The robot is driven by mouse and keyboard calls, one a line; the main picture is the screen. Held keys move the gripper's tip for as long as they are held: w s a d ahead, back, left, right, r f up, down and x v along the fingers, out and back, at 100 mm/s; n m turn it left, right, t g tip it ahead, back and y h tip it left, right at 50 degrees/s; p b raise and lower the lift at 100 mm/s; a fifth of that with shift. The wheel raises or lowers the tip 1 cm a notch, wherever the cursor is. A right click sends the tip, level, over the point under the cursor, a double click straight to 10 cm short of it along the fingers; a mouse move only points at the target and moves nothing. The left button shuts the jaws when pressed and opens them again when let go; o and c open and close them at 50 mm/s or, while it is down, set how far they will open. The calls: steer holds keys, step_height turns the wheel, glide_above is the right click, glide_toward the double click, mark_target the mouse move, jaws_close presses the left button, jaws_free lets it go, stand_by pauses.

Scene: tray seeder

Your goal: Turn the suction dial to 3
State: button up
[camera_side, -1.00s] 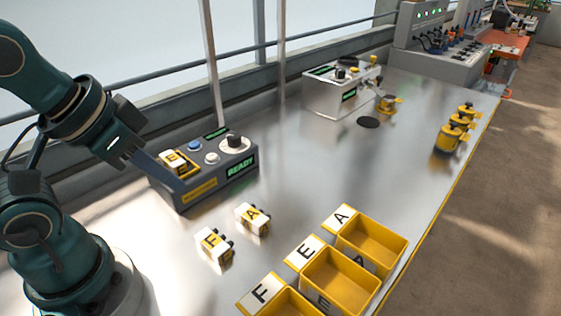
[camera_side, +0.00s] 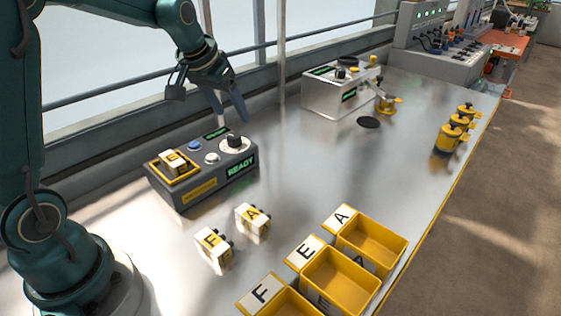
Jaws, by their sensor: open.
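A dark control box (camera_side: 190,190) with a lit READY display stands at the left of the bench. On its top is a black dial knob (camera_side: 235,140) on a white disc. The dial's number is too small to read. My gripper (camera_side: 231,118) is open and empty, pointing down just above and behind this dial, seemingly apart from it. A white box (camera_side: 320,98) further back also has a black knob (camera_side: 340,74). I cannot tell from labels which one is the suction dial.
The dark box also bears a blue button (camera_side: 194,146), a white button (camera_side: 212,158) and an E block (camera_side: 173,161) in a yellow holder. Blocks F (camera_side: 212,249) and A (camera_side: 252,219) lie in front. Yellow bins (camera_side: 385,272) stand at the front edge. The bench middle is clear.

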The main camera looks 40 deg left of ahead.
mark_target(233, 136)
steer(key=f, duration=0.1)
steer(key=a+f, duration=0.1)
steer(key=f, duration=0.1)
steer(key=shift+s+a+f+g, duration=0.2)
steer(key=shift+a+g, duration=0.1)
steer(key=shift+g, duration=0.1)
steer(key=shift+x, duration=2.15)
steer(key=shift+w, duration=0.15)
jaws_close()
